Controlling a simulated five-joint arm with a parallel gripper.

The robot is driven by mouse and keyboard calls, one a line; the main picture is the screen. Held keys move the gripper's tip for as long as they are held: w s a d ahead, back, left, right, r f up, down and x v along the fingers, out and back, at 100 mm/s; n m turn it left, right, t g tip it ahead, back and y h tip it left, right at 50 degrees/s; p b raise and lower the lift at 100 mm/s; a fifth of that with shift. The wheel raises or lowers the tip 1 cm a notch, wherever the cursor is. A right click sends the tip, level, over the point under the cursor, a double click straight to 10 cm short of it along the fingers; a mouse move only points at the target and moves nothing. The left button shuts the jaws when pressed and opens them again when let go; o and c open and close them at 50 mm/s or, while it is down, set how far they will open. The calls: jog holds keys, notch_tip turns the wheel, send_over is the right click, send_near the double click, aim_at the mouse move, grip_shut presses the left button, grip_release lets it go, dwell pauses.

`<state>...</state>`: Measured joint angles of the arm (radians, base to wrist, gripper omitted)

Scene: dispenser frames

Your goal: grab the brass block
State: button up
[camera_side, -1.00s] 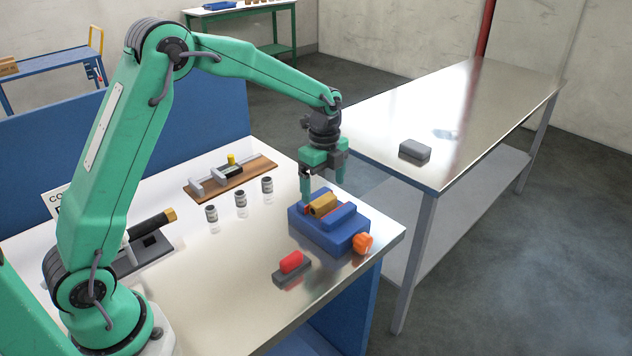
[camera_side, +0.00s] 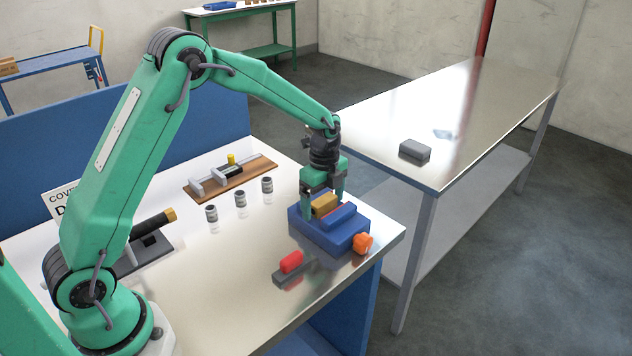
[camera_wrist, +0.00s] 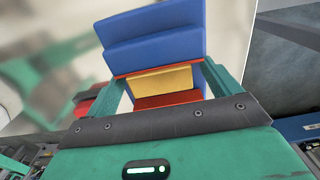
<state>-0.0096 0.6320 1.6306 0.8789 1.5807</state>
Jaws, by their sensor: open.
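The brass block (camera_side: 324,205) sits between the jaws of a blue vise (camera_side: 330,235) near the table's front right corner. In the wrist view the brass block (camera_wrist: 160,80) lies between two red strips, with the blue vise (camera_wrist: 150,40) beyond it. My gripper (camera_side: 322,207) is low over the vise, pointing down, with its fingers apart. In the wrist view its green fingers (camera_wrist: 162,88) stand at the left and right ends of the brass block. Whether they touch it I cannot tell.
An orange knob (camera_side: 362,244) is on the vise's right side. A red piece on a dark base (camera_side: 291,263) lies in front. Several small metal cylinders (camera_side: 240,199) stand left of the vise, with a wooden board fixture (camera_side: 231,178) behind. A long metal table (camera_side: 460,110) stands right.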

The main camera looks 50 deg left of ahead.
aim_at(324, 199)
jog(key=c, duration=1.3)
jog(key=shift+r, duration=0.15)
jog(key=shift+r, duration=0.45)
notch_tip(324, 199, up, 3)
jog(key=shift+r, duration=0.15)
jog(key=s+d+r, duration=0.6)
jog(key=d, duration=0.4)
jog(key=shift+r, duration=0.3)
